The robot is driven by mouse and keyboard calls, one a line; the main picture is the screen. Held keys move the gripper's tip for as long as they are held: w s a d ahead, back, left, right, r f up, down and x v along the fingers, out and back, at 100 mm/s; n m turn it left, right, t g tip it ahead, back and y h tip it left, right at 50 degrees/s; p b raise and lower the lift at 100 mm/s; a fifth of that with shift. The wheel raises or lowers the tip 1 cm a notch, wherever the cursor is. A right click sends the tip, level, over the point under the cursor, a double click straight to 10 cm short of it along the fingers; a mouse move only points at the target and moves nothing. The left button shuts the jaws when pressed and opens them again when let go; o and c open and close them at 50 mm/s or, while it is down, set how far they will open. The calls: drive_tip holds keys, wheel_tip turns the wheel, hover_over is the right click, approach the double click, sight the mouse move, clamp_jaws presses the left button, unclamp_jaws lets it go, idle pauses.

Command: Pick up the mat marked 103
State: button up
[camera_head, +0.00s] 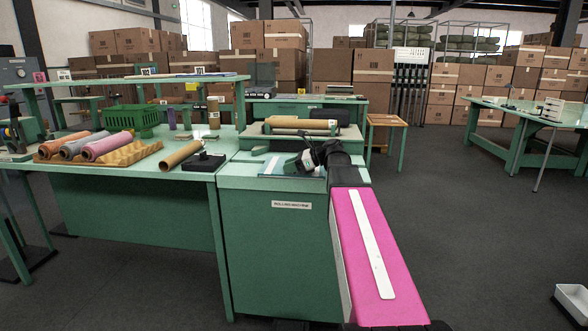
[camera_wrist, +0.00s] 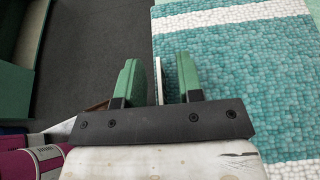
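A turquoise beaded mat with white bands (camera_wrist: 240,60) fills the right side of the wrist view. In the head view, a flat blue-green piece (camera_head: 272,166) lies on top of the green rolling machine (camera_head: 280,240), partly hidden by my gripper. No number 103 is readable. My gripper (camera_wrist: 162,80) has its green finger pads apart, with the mat's left edge showing between them. I cannot tell how far above the mat they are. In the head view my gripper (camera_head: 304,163) is dark and small over the machine's top.
A green basket (camera_head: 130,118) stands behind. Another table (camera_head: 527,112) stands right, with open floor (camera_head: 455,185) between.

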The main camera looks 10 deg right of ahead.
drive_tip(key=shift+c, duration=0.3)
clamp_jaws()
